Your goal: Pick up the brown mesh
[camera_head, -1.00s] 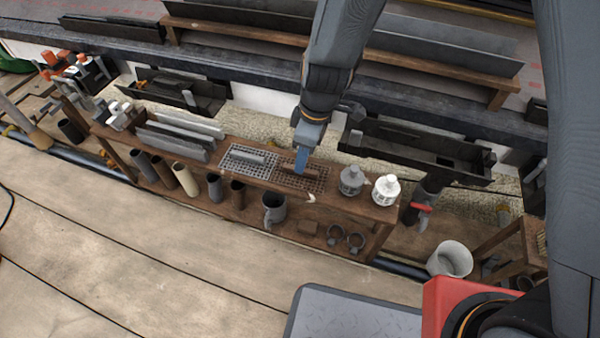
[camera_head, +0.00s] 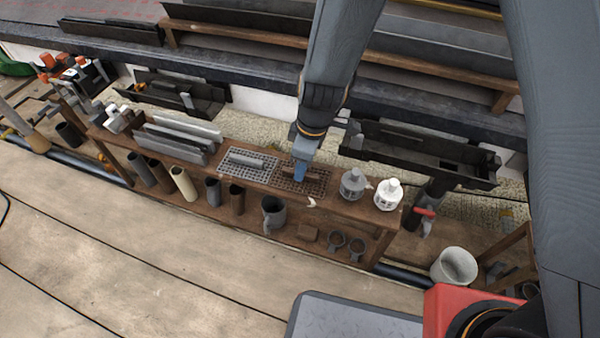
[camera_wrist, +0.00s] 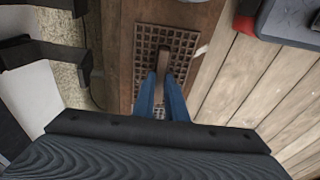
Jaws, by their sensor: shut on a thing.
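The brown mesh (camera_head: 314,187) is a flat perforated panel with a raised bar across its middle. It lies on the top shelf of the wooden rack, between a grey mesh (camera_head: 233,163) and a grey capped fitting (camera_head: 352,184). My gripper (camera_head: 299,176) reaches down from above with its blue fingers at the bar. In the wrist view the brown mesh (camera_wrist: 184,43) lies beneath my gripper (camera_wrist: 163,92), whose two blue fingers are shut on the bar from both sides. The fingers hide part of the mesh.
The wooden rack (camera_head: 345,207) also holds grey strips (camera_head: 170,148) and a white capped fitting (camera_head: 388,194). Several pipes stand on its lower shelf. Black gutter pieces (camera_head: 420,150) hang behind it. The wooden floor (camera_head: 150,260) in front is mostly clear.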

